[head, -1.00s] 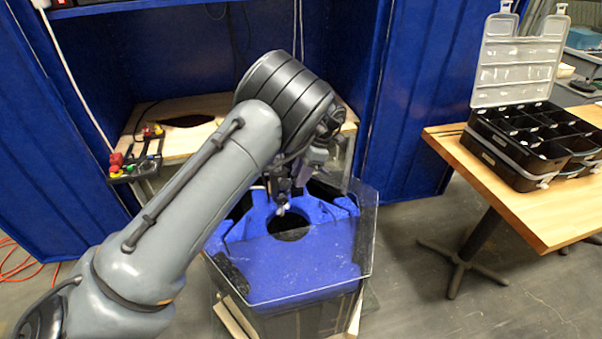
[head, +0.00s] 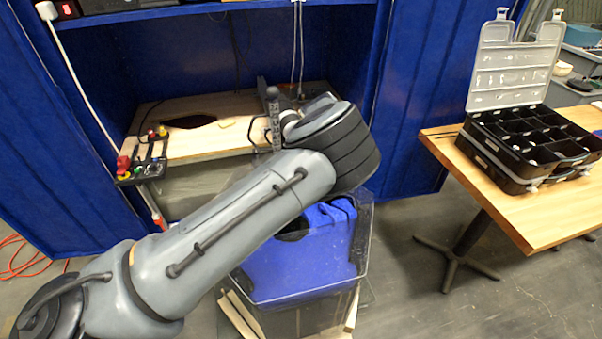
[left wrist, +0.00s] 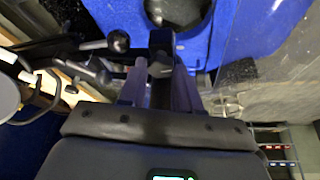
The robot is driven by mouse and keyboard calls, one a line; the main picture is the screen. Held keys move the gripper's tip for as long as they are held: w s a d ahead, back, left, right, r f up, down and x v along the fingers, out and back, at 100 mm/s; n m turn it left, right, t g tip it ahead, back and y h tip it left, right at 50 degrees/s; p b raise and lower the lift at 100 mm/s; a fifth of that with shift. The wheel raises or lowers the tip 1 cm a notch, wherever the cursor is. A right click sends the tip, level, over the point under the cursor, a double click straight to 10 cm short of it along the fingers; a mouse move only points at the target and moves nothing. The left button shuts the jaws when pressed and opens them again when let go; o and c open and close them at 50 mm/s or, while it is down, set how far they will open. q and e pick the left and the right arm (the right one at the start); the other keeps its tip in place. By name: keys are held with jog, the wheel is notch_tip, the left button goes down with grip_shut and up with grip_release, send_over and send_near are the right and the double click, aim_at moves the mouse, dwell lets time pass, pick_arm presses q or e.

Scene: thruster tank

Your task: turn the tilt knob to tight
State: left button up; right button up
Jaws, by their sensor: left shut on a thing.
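In the left wrist view the two fingers of my left gripper (left wrist: 160,72) are closed around a small dark part, which I take to be the tilt knob (left wrist: 161,48). The fingers hide much of it, and its markings cannot be read. A bar with a black ball end (left wrist: 118,42) lies just left of the fingertips. In the head view my left arm covers the gripper and the knob. A dark notched post (head: 273,118) stands upright behind the arm's wrist. My right gripper is in neither view.
The blue-topped tank (head: 300,262) stands below my left arm, and its round opening is mostly hidden. A wooden bench (head: 215,132) with a control box (head: 145,168) is behind.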

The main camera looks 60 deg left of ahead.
pick_arm(q)
jog(key=shift+m+p, duration=0.4)
jog(key=shift+m, duration=0.1)
jog(key=o, duration=1.1)
jog(key=shift+c, duration=0.2)
jog(key=p+v, duration=0.2)
jog(key=v, duration=0.8)
jog(key=shift+d+r, duration=0.35)
